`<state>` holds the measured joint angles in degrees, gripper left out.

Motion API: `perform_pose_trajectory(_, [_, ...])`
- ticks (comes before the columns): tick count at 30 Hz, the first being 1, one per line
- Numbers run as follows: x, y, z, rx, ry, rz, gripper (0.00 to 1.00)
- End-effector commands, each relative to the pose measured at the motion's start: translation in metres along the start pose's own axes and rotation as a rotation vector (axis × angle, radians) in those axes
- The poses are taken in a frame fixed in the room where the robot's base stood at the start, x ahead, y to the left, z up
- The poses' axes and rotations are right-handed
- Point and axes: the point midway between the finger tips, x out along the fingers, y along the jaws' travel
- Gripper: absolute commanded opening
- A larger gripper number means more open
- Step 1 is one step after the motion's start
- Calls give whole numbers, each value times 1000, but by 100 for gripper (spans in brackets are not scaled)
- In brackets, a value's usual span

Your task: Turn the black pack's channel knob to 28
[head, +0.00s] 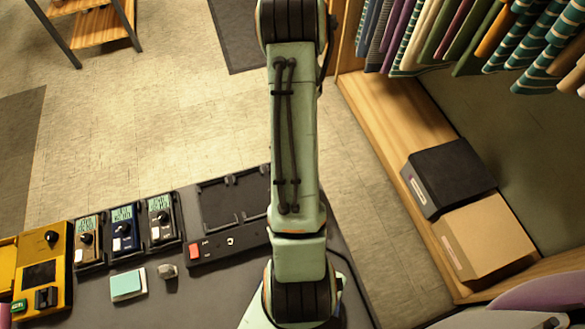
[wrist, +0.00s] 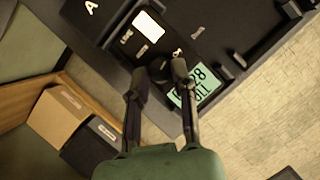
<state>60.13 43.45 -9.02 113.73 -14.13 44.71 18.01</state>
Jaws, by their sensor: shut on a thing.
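The black pack (wrist: 172,38) lies in a dark tray in the wrist view. It has a white label (wrist: 148,25) and a lit pale-green display (wrist: 188,88), tilted in the picture, that appears to read 28 with a word like BILL below. Its dark knob (wrist: 158,72) sits between the fingers of my gripper (wrist: 161,69), which is shut on it. The fingers partly hide the knob and an edge of the display. In the head view my arm hides this spot, and neither gripper nor knob shows there.
In the head view, brown (head: 87,240), blue (head: 124,228) and dark grey (head: 161,219) packs stand in a row beside a yellow device (head: 42,270). A teal-topped block (head: 127,284) lies in front. Black (head: 448,176) and tan (head: 484,235) boxes are at right.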

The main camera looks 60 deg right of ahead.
Motion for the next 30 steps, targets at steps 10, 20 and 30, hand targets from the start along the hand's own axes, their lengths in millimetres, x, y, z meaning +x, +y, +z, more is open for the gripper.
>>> perform_pose_trajectory(10, [1, 0, 0, 36, 0, -15, 0])
perform_pose_trajectory(20, [1, 0, 0, 34, 0, -15, 42])
perform_pose_trajectory(30, [0, 0, 0, 34, 1, -14, 51])
